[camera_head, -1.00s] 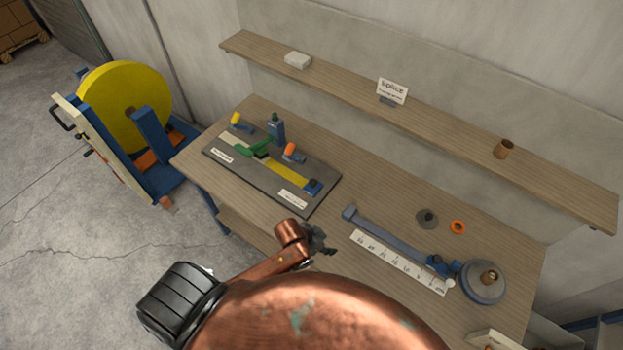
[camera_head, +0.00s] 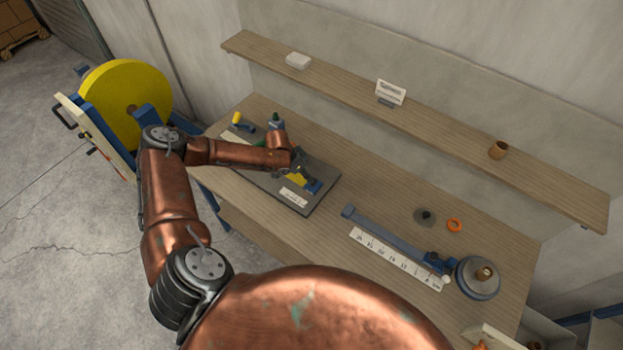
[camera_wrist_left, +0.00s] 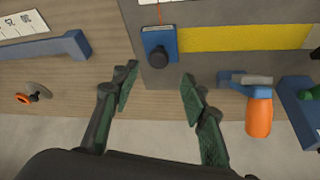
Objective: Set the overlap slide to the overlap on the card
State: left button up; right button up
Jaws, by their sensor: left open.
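A dark board (camera_head: 300,204) on the bench carries a yellow strip (camera_head: 294,180) with a blue block (camera_head: 312,187) at its right end. In the left wrist view the blue block (camera_wrist_left: 148,38) has a black knob (camera_wrist_left: 158,57). My left gripper (camera_wrist_left: 160,83) is open and empty, its fingertips on either side of the knob's line but apart from it. In the head view my left gripper (camera_head: 298,165) is over the board and partly hides it. A small printed card (camera_head: 391,91) stands on the shelf; its text is too small to read. My right gripper is out of view.
A blue rail (camera_head: 385,235) with a numbered scale (camera_head: 394,259) and slider (camera_head: 437,262) lies right of the board. A yellow reel (camera_head: 120,105) stands left.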

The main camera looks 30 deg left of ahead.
aim_at(313, 184)
pick_arm(q)
jog(key=p+x, duration=0.1)
jog(key=x, duration=0.6)
jog(key=shift+d, duration=0.1)
jog(key=shift+c, duration=0.3)
grip_shut()
